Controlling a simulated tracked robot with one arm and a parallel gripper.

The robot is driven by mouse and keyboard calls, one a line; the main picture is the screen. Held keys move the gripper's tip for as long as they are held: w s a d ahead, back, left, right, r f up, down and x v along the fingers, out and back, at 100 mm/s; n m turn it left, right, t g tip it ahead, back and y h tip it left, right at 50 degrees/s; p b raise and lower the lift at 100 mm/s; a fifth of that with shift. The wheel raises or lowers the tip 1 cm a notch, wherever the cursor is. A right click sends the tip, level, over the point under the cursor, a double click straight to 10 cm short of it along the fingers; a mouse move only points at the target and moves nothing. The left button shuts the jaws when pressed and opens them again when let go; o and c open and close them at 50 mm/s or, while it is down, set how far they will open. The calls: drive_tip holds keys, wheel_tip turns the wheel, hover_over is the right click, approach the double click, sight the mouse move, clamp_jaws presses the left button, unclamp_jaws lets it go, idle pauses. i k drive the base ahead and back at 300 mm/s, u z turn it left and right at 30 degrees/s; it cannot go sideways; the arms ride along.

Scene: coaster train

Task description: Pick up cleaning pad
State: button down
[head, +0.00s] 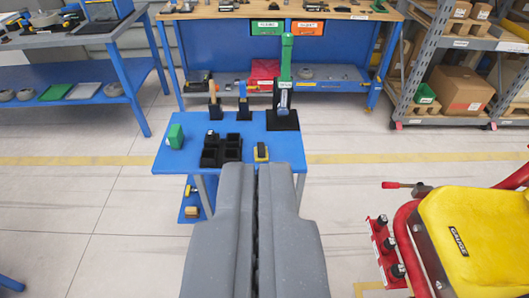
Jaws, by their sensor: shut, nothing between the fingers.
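My gripper (258,172) is shut and empty, pointing forward toward the small blue table (290,152). Its fingers hide part of the table's front edge. A green block-like item (175,136) is on the table's left side; it may be the cleaning pad, but I cannot tell for sure.
The table also holds a black compartment tray (211,156), upright tools and a tall green tool (287,65) on a black base. A yellow coaster seat (470,230) with red rails is at right. Workbenches and a shelf (450,50) stand behind.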

sight(260, 151)
drive_tip(key=z, duration=1.1)
drive_tip(key=k, duration=0.65)
drive_tip(key=u, duration=0.25)
drive_tip(key=i, duration=1)
drive_tip(key=u, duration=0.9)
drive_tip(key=i, duration=0.95)
drive_tip(key=u, duration=0.5)
